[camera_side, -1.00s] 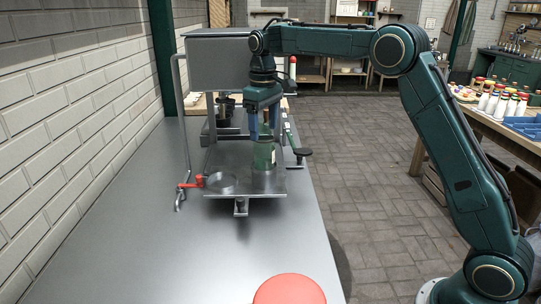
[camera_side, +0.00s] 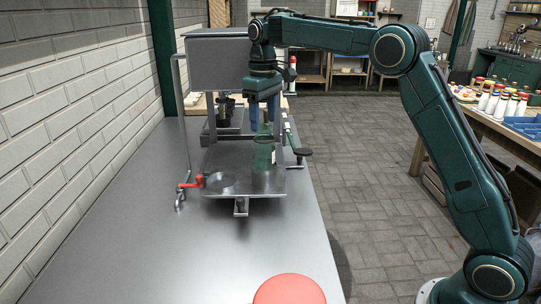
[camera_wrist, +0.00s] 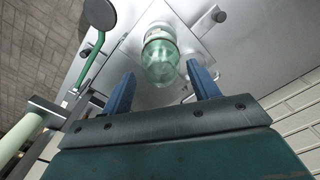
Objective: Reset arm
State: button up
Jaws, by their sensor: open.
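My gripper (camera_side: 264,113) is open and empty, with its two blue fingers pointing down just above a green glass bottle (camera_side: 263,153). The bottle stands upright on the right part of the metal stand's plate (camera_side: 215,164). In the wrist view, the bottle (camera_wrist: 160,58) lies ahead of and between the parted fingers of my gripper (camera_wrist: 163,92). The fingertips look clear of the bottle's body; whether they are clear of its neck I cannot tell.
A grey metal box (camera_side: 218,62) on posts stands behind. A red-handled valve (camera_side: 193,182) is left of a round ring (camera_side: 221,181). A green lever with a black knob (camera_side: 302,151) is at right. A red disc (camera_side: 289,290) is at the front. The steel counter (camera_side: 130,230) is otherwise clear.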

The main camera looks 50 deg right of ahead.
jog(key=shift+r, duration=2.3)
jog(key=shift+s+a+r, duration=0.1)
jog(key=shift+s+r, duration=0.25)
jog(key=s+a+r+m+t, duration=0.1)
jog(key=s+r+t, duration=0.1)
jog(key=s, duration=0.7)
jog(key=s+a+r+t, duration=0.1)
jog(key=s+a+r, duration=0.1)
jog(key=s, duration=0.8)
jog(key=s+f+t, duration=0.1)
jog(key=s+f, duration=0.4)
jog(key=s, duration=0.3)
jog(key=s+f+m+t, duration=0.1)
jog(key=s+f, duration=0.4)
jog(key=s, duration=0.4)
jog(key=shift+a+t, duration=0.3)
